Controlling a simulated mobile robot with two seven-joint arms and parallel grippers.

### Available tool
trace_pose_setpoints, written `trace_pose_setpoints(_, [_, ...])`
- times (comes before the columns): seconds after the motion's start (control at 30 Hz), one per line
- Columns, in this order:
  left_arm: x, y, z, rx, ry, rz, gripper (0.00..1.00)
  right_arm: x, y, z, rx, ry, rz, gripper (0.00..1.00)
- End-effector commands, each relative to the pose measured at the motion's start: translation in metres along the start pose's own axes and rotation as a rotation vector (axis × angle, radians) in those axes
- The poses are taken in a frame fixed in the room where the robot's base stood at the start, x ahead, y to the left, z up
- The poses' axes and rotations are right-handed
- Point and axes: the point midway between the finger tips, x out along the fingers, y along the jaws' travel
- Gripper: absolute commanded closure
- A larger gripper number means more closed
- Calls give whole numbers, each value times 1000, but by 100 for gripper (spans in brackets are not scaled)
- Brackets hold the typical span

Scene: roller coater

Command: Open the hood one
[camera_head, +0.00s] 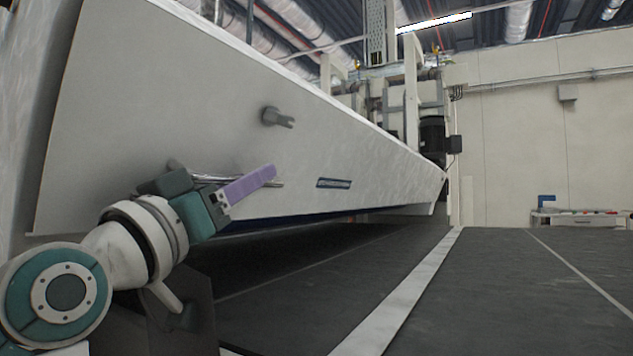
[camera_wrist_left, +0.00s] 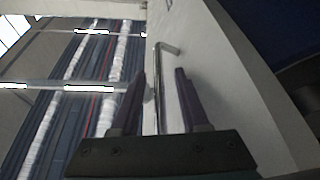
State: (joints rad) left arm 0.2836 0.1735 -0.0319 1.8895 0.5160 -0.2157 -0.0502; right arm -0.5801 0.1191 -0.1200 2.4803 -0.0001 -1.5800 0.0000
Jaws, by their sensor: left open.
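The hood (camera_head: 250,110) is a large pale grey panel that slants across the head view from upper left to right. A metal bar handle (camera_head: 279,184) is fixed low on its face; part of it is hidden behind my left gripper. My left gripper (camera_head: 272,172), with purple fingers, is at the handle. In the left wrist view the handle (camera_wrist_left: 156,85) runs lengthwise between the two open fingers (camera_wrist_left: 160,75); I cannot tell whether they touch it. My right gripper is not in view.
A low cabinet (camera_head: 580,219) stands by the back wall.

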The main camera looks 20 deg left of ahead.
Motion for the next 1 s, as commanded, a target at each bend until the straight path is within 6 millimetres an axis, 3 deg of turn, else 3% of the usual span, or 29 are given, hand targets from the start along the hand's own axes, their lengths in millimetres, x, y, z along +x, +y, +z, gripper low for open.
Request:
trace_pose_setpoints(0.23, [0,0,0,0,0,0,56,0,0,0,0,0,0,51])
trace_pose_setpoints(0.63, [0,0,0,1,0,0,100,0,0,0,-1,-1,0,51])
trace_pose_setpoints(1.0, [0,0,0,1,0,0,100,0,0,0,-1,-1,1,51])
